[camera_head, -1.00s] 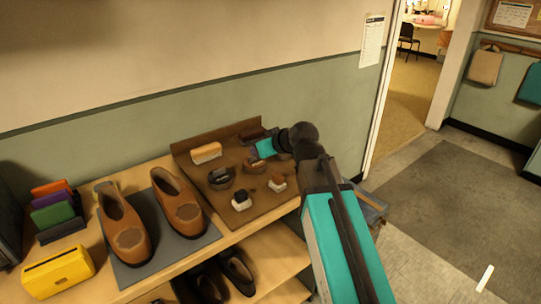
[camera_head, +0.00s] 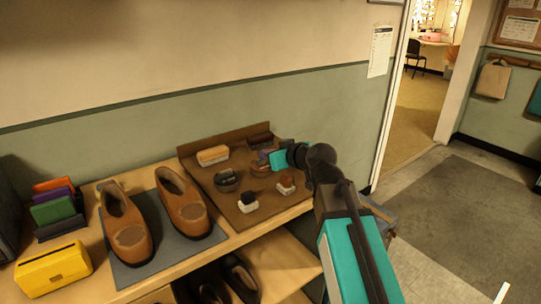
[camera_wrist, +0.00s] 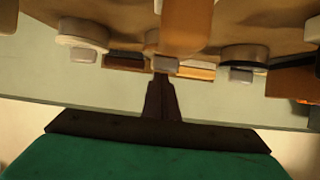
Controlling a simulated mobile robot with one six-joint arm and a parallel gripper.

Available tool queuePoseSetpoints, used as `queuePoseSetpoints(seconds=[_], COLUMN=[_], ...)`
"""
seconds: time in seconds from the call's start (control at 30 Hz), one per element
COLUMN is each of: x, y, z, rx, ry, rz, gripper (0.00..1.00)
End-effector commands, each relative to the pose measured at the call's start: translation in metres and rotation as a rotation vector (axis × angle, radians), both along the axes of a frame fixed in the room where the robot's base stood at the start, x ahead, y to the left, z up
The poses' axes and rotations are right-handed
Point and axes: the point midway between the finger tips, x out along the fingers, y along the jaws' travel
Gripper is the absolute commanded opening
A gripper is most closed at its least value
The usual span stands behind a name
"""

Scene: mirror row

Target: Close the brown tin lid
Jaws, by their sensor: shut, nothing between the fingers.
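My gripper (camera_head: 272,159) is over the right part of the brown tray (camera_head: 215,189). In the wrist view its dark fingers (camera_wrist: 161,98) are together with nothing between them. A round tin (camera_head: 261,169) with a brown look sits just left of and below the fingertips, partly hidden by the gripper; I cannot tell clearly how its lid stands. A second, darker round tin (camera_head: 227,181) sits left of it. In the wrist view, several tins and brushes show along the top edge, and I cannot tell which is the brown one.
A tan brush (camera_head: 212,155) lies at the tray's back left and a dark brush (camera_head: 260,140) at its back. Brown shoes (camera_head: 186,205) stand on a grey mat left of the tray.

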Motion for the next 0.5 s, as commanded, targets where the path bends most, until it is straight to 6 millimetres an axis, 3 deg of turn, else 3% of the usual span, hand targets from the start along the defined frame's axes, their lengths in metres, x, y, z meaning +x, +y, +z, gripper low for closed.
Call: queuePoseSetpoints(seconds=[0.03, 0.5], x=[-0.009, -0.007], y=[-0.011, 0.000], z=[-0.028, -0.017], rx=[-0.051, -0.047], ry=[0.046, 0.042], rz=[0.007, 0.019], gripper=[0.00, 0.00])
